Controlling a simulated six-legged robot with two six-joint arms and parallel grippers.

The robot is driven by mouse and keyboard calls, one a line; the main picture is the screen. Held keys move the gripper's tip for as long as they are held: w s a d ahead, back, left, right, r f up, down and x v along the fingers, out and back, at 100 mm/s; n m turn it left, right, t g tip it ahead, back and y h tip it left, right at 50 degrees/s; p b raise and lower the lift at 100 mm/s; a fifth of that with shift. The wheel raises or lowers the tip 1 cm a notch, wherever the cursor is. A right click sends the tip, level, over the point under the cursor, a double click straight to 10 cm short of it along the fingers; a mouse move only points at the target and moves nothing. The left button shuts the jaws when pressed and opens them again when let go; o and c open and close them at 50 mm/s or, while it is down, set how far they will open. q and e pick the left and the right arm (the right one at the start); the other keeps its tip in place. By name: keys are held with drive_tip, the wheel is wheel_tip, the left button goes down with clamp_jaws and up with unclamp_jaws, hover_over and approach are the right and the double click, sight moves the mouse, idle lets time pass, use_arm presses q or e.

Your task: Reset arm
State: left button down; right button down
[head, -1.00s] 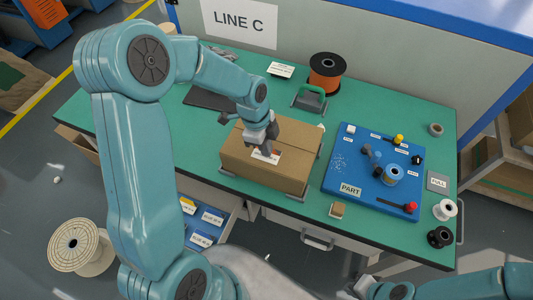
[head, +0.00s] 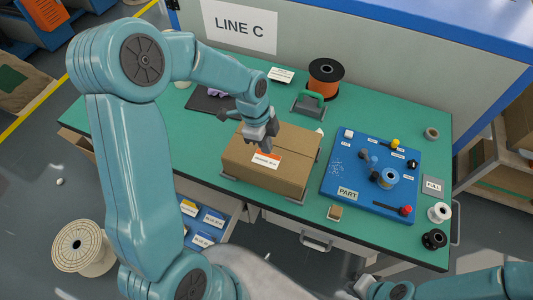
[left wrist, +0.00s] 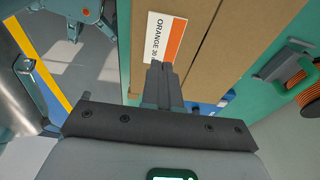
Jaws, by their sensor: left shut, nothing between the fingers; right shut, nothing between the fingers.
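My left gripper (head: 267,147) is shut and empty, just over the far-left part of the closed cardboard box (head: 290,164). I cannot tell whether its tips touch the box or hover above it. In the left wrist view the shut fingers (left wrist: 160,82) point at the lower edge of the white and orange label (left wrist: 165,38), which reads ORANGE 30. The label also shows in the head view (head: 266,160) on the box top, in front of the fingers.
On the green table (head: 400,140), a blue PART board (head: 345,180) with knobs stands right of the box. Small spools (head: 439,213) sit near the right edge.

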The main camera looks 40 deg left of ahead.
use_arm(q)
wheel_tip(320, 180, up, 4)
drive_tip(key=shift+f+p, duration=0.2)
drive_tip(key=shift+p, duration=0.7)
drive_tip(key=shift+w+f, duration=0.1)
